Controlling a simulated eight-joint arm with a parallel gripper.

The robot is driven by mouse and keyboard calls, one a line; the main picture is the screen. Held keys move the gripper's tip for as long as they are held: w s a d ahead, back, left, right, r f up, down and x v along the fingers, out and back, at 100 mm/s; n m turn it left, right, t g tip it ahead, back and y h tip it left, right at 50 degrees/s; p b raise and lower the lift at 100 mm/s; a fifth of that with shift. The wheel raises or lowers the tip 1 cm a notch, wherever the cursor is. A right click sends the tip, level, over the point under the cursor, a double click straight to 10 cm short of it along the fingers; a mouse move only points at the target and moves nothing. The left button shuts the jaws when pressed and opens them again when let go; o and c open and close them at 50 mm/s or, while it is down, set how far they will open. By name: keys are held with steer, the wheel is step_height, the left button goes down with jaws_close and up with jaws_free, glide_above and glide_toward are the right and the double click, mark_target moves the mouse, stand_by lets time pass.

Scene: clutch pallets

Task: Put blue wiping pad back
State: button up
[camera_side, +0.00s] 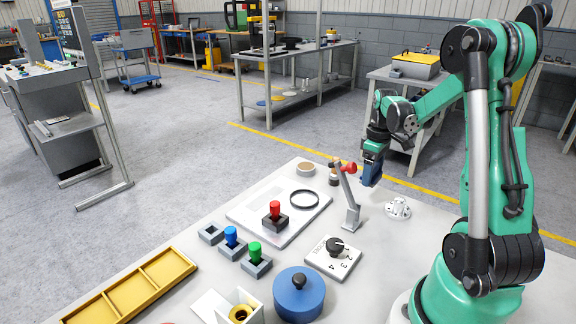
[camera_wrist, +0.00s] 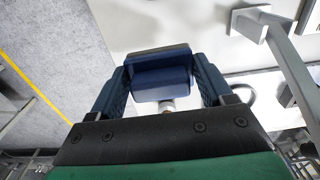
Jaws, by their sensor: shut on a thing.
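My gripper (camera_side: 372,165) is raised above the far right part of the white table. In the wrist view its two dark blue fingers (camera_wrist: 162,85) are closed on either side of the blue wiping pad (camera_wrist: 160,68), a dark blue block. In the side view the pad and the fingers are both dark blue and hard to tell apart. The pad appears clear of the table. A small white fitting (camera_side: 397,208) stands on the table to the lower right of the gripper. I cannot tell which place belongs to the pad.
A grey lever with a red knob (camera_side: 350,168) stands close to the left of the gripper. A numbered dial box (camera_side: 333,257), a blue lidded pot (camera_side: 299,295), a tray with a black ring (camera_side: 304,198), colored pegs in blocks (camera_side: 254,250) and a yellow tray (camera_side: 140,290) occupy the table.

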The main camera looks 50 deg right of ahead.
mark_target(368, 199)
steer(key=shift+f, duration=2.5)
steer(key=shift+f, duration=0.15)
steer(key=o, duration=1.3)
step_height(368, 199, up, 12)
steer(key=shift+r, duration=0.15)
